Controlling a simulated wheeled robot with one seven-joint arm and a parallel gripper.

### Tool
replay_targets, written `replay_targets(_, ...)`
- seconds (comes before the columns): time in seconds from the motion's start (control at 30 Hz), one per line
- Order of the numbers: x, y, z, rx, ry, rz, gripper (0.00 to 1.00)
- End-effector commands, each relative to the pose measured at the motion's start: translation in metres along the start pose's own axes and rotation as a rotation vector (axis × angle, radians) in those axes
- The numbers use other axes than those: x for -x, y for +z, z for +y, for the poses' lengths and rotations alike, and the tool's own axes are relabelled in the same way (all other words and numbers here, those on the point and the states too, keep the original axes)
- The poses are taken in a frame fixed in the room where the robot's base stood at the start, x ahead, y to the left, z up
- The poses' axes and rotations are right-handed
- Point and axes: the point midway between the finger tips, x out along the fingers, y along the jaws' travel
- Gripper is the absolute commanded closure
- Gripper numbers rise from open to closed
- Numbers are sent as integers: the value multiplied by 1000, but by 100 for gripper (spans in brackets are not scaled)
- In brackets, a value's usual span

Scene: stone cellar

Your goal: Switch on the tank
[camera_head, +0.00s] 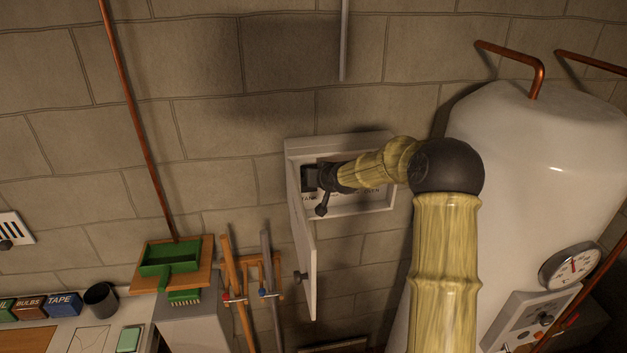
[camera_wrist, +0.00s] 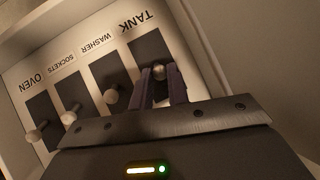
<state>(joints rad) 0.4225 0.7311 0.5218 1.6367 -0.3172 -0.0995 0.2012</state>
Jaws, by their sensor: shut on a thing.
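An open white switch box (camera_head: 348,142) is on the wall, its door (camera_head: 303,245) swung out to the left. In the wrist view a row of dark switch plates carries the labels TANK, WASHER, SOCKETS and OVEN. My gripper (camera_wrist: 161,82) is inside the box, its two fingers closed on either side of the pale round knob of the tank switch (camera_wrist: 159,71). My gripper shows at the left of the box in the head view (camera_head: 313,181), largely hiding the switches. The lower part of the tank lever is hidden by the fingers.
The washer knob (camera_wrist: 111,96), sockets knob (camera_wrist: 69,117) and oven knob (camera_wrist: 34,137) stand close by in the row. A large white tank (camera_head: 545,140) with a dial gauge (camera_head: 571,265) is on the right, close to my arm. A counter with boxes is at lower left.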

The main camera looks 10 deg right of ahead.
Motion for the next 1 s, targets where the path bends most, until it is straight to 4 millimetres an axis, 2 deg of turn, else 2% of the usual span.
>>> replay_targets(0.03,1,-2,0,1,0,5,79)
replay_targets(0.13,0,-2,0,1,0,4,62)
replay_targets(0.57,6,0,1,0,0,3,62)
replay_targets(0.77,29,2,2,1,2,4,62)
replay_targets(1.0,66,0,2,-1,2,5,62)
